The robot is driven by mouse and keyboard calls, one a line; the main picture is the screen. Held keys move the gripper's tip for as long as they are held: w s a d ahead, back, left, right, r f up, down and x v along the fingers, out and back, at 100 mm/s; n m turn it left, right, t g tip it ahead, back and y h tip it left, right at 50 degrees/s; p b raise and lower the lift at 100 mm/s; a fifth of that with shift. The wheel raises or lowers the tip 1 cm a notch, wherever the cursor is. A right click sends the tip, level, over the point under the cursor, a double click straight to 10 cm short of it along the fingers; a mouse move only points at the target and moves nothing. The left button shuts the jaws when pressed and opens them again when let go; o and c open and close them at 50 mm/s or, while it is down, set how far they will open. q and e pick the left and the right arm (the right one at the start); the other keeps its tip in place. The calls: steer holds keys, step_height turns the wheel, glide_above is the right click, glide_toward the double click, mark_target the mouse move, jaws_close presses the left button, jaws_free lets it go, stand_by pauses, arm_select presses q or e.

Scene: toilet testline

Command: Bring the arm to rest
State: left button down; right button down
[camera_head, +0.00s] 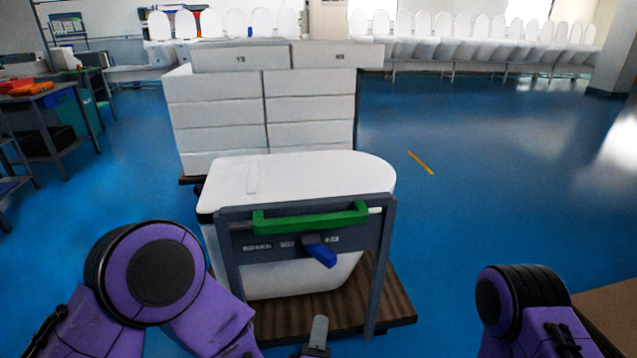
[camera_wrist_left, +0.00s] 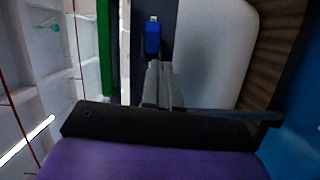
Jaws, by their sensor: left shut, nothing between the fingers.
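My left arm (camera_head: 150,275) is purple with a black joint and comes in from the left. My left gripper (camera_head: 318,335) shows at the bottom middle, low in front of the test stand. In the left wrist view its grey fingers (camera_wrist_left: 160,85) are together and empty. A blue lever (camera_head: 320,251) sits on the stand's panel, above the gripper in the head view. In the wrist view the blue lever (camera_wrist_left: 152,38) lies just past the fingertips; whether they touch it I cannot tell. My right arm (camera_head: 520,305) shows at the lower right, its gripper out of the picture.
A white toilet unit (camera_head: 300,175) stands behind a grey frame with a green handle (camera_head: 310,218), on a brown wooden pallet (camera_head: 395,300). White stacked boxes (camera_head: 215,115) stand behind. A workbench (camera_head: 45,115) is at left. Blue floor is open at right.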

arm_select(q)
steer(key=s+a+f+m+g+y+p, duration=0.1)
steer(key=s+a+f+m+g+p, duration=0.1)
steer(key=s+a+f+m+g, duration=0.3)
steer(key=s+a+f+m+g+p, duration=0.1)
steer(key=a+f+m+g+p, duration=0.15)
steer(key=a+f, duration=0.45)
steer(key=s+a+f+g+y+p, duration=0.1)
steer(key=s+a+g+y+p, duration=0.1)
steer(key=s+a, duration=0.6)
steer(key=s+a+f+m+g+y+p, duration=0.1)
steer(key=s+a+f+g+y+p, duration=0.1)
steer(key=s+a, duration=0.7)
steer(key=a+g+p, duration=0.1)
steer(key=g, duration=0.1)
steer(key=shift+s+g+y, duration=0.15)
steer(key=shift+g+y, duration=0.2)
steer(key=shift+y, duration=0.05)
steer(key=shift+a, duration=0.1)
